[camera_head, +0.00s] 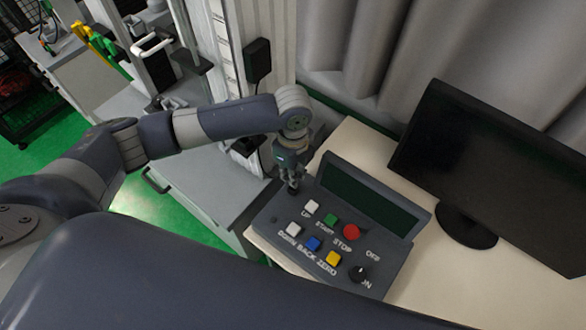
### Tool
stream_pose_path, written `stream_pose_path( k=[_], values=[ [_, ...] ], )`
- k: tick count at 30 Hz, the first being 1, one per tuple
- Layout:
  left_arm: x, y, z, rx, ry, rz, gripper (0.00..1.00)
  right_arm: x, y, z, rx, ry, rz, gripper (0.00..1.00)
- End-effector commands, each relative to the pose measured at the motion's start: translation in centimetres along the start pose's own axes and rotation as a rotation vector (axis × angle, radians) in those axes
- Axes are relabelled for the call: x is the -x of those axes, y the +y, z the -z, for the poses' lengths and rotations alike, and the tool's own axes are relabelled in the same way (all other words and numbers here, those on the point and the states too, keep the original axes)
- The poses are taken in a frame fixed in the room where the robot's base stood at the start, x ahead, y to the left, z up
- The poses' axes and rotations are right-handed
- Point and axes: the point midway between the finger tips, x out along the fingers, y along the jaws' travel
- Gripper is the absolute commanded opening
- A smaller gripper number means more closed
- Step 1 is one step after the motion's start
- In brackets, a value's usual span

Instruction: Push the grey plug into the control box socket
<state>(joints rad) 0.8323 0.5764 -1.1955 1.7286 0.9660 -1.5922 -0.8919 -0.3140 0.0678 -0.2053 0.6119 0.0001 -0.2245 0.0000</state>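The control box (283,248) is a dark grey console on the light table, with a dark green display panel (364,200) along its back. It carries white, green, red, blue and yellow buttons and a black OFF/ON knob (359,273). My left gripper (292,187) points down at the box's left back corner, beside the display's left end. Its fingers are close together, small and dark; I cannot tell whether they hold anything or touch the box. I cannot make out the grey plug or the socket. My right gripper is not in view.
A black monitor (492,165) stands on the table (440,270) right of the box. Grey curtains (400,50) hang behind. A grey cabinet (205,190) and the tower frame are to the left. The table's front right is clear.

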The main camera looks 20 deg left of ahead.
Motion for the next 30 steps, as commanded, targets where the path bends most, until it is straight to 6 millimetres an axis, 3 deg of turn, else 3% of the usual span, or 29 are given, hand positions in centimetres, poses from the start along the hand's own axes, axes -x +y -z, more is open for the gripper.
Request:
stream_pose_path(
  k=[7, 12, 19, 30],
  values=[
    [-1.9, 0.0, 0.0, 0.0, -0.001, 0.0, 0.0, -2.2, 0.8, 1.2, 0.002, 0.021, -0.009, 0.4],
    [-2.9, 0.0, 0.0, 0.001, 0.0, -0.001, 0.0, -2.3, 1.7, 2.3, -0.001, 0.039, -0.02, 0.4],
    [-4.0, 0.0, 0.0, 0.001, 0.0, -0.001, 0.0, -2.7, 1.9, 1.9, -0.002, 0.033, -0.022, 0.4],
    [-4.1, 0.0, 0.0, 0.0, 0.0, 0.0, 0.0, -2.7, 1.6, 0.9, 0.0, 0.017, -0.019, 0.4]
  ],
)
